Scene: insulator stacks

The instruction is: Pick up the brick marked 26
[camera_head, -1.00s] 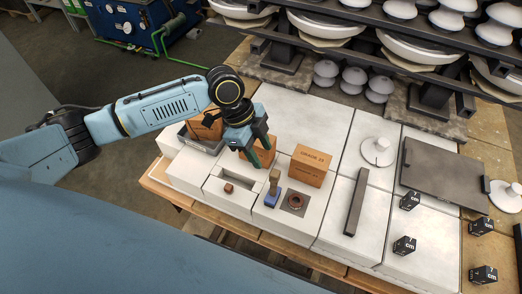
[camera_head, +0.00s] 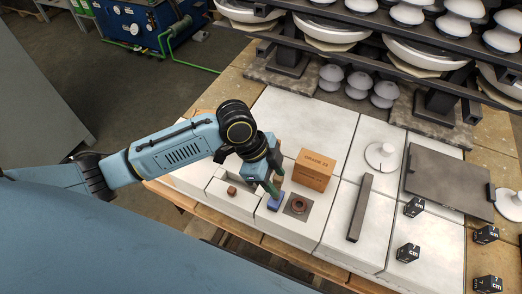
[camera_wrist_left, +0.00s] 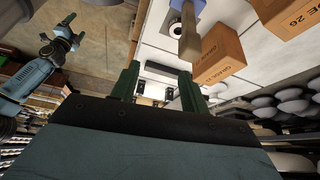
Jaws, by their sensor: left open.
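The tool's wooden handle (camera_wrist_left: 190,40) shows close beyond one fingertip. My right gripper (camera_wrist_left: 66,28) is small in the wrist view.
A ring on a dark plate (camera_head: 298,205) lies in front of the brick. A dark bar (camera_head: 360,207), a white disc (camera_head: 382,158) and a grey plate (camera_head: 448,180) lie to the right. Insulator racks (camera_head: 400,50) stand behind. Slab behind the brick is clear.

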